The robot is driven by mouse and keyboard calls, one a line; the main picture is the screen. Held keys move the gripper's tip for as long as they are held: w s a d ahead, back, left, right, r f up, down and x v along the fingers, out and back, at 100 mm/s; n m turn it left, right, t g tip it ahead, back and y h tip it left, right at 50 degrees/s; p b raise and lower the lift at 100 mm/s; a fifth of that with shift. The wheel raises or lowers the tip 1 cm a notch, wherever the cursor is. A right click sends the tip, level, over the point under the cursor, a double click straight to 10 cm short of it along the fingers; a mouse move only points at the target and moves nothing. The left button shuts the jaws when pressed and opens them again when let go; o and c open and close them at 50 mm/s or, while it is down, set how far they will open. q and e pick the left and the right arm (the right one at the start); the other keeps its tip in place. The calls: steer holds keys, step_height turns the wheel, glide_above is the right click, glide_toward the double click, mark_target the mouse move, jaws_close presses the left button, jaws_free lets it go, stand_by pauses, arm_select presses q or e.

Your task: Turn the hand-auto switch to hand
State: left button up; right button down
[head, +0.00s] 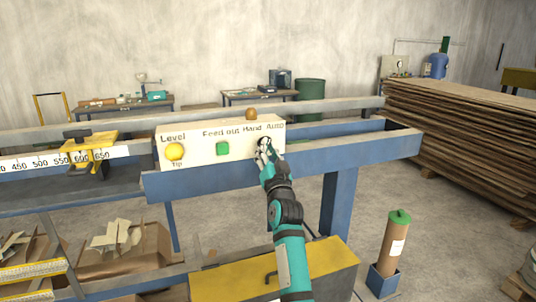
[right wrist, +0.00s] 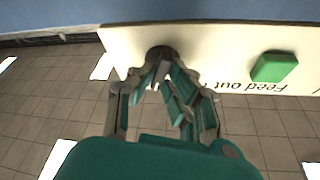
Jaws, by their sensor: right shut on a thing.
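The cream control box (head: 190,150) sits on the blue frame and carries the labels Level, Tip, Feed out and Hand Auto. My right gripper (head: 263,148) is at the box's right end, just under the Hand Auto label, and covers the switch there. In the right wrist view the hand-auto switch (right wrist: 161,52) is a dark round knob on the cream panel. The fingers of my right gripper (right wrist: 161,72) are closed together on it. Which way the switch points cannot be made out. My left gripper is out of view.
A green button (head: 222,148) and a yellow button (head: 175,152) are on the same panel to the left. A brown knob (head: 251,114) stands on top of the box. Blue beams (head: 370,148) run beside it. Stacked brown boards (head: 460,135) fill the right.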

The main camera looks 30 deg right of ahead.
steer(key=shift+d+n+t+y+p, duration=0.15)
steer(key=shift+n+y, duration=1.25)
steer(key=shift+n, duration=1.25)
steer(key=shift+d+n+t+y+p, duration=0.1)
steer(key=shift+n+t+y, duration=0.1)
steer(key=shift+n+y, duration=1.85)
steer(key=shift+d+n+t+y+p, duration=0.15)
steer(key=shift+n+y, duration=0.6)
steer(key=shift+n, duration=2.55)
steer(key=shift+a, duration=0.1)
steer(key=c, duration=1.3)
jaws_free()
steer(key=shift+c, duration=0.2)
steer(key=v, duration=1.2)
